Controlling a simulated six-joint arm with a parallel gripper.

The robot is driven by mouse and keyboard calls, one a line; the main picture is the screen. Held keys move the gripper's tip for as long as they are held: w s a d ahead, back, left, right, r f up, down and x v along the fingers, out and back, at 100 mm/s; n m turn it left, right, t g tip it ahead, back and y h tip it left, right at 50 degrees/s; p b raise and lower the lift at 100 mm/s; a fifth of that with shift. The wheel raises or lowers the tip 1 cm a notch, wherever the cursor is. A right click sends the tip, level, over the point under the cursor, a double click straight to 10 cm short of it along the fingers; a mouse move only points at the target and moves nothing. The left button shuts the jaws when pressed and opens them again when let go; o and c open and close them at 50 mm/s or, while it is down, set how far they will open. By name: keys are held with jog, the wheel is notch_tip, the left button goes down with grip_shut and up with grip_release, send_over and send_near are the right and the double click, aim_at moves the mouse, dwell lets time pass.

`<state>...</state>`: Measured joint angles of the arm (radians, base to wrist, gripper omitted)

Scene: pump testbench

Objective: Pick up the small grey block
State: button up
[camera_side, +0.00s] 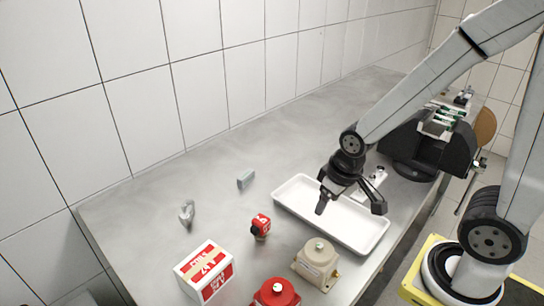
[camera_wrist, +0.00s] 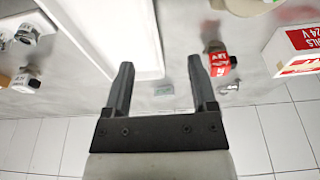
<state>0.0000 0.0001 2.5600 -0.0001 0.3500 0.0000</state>
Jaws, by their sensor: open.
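The small grey block (camera_side: 246,179) lies on the metal table, left of the white tray, in the side view. It is pale grey-green and stands apart from other things. My gripper (camera_side: 350,204) is over the white tray, to the right of the block, with its fingers spread and nothing between them. In the wrist view the block (camera_wrist: 164,89) shows in the gap between the two fingers of my gripper (camera_wrist: 161,65), well beyond them on the table.
The white tray (camera_side: 283,197) lies beneath my gripper. A red part (camera_side: 261,226), a red-and-white box (camera_side: 192,276), a beige part (camera_side: 317,262) and a round red part (camera_side: 275,293) stand nearer the front. A grey metal piece (camera_side: 187,213) lies at left. Tiled wall behind.

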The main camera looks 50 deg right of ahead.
aim_at(240, 178)
jog(key=shift+w, duration=0.1)
